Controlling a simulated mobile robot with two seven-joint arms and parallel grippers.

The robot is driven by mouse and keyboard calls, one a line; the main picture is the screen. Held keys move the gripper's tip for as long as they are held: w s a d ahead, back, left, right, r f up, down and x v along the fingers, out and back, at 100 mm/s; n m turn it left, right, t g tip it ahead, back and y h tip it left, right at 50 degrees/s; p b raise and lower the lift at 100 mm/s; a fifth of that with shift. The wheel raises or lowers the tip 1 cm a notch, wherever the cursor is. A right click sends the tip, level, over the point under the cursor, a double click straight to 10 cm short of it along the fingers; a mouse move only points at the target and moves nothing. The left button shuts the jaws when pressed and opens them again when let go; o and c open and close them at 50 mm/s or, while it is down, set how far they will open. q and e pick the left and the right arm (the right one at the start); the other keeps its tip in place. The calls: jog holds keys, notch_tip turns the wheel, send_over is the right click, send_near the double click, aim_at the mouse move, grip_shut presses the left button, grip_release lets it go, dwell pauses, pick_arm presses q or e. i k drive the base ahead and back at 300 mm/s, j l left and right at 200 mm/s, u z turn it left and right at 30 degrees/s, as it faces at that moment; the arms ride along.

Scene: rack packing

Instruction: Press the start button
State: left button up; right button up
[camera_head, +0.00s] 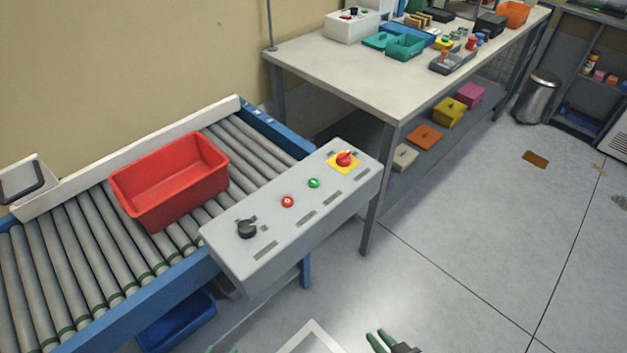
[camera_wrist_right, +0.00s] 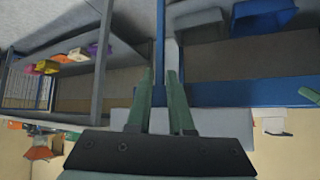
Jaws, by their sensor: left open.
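The grey control panel (camera_head: 270,238) sits along the near side of the roller conveyor. On its sloped top are a green button (camera_head: 313,183), a red button (camera_head: 287,202), a black knob (camera_head: 247,229) and a red rotary switch (camera_head: 344,160) on a yellow plate. Any lettering is too small to read. My right gripper (camera_head: 379,340) is at the bottom edge of the head view, below and apart from the panel. In the right wrist view its green fingers (camera_wrist_right: 160,72) stand a little apart with nothing between them. My left gripper (camera_head: 221,350) barely shows, only its fingertips.
A red bin (camera_head: 172,180) stands on the conveyor rollers (camera_head: 62,280). A blue bin (camera_head: 177,322) is under the conveyor. A white worktable (camera_head: 345,75) with teal trays and parts stands behind the panel. The floor (camera_head: 470,250) at right is mostly clear.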

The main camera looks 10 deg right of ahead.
aim_at(312, 182)
jog(key=i+l+u, duration=0.15)
jog(key=l+u, duration=0.25)
jog(key=i+l+u, duration=0.1)
jog(key=l+u, duration=0.25)
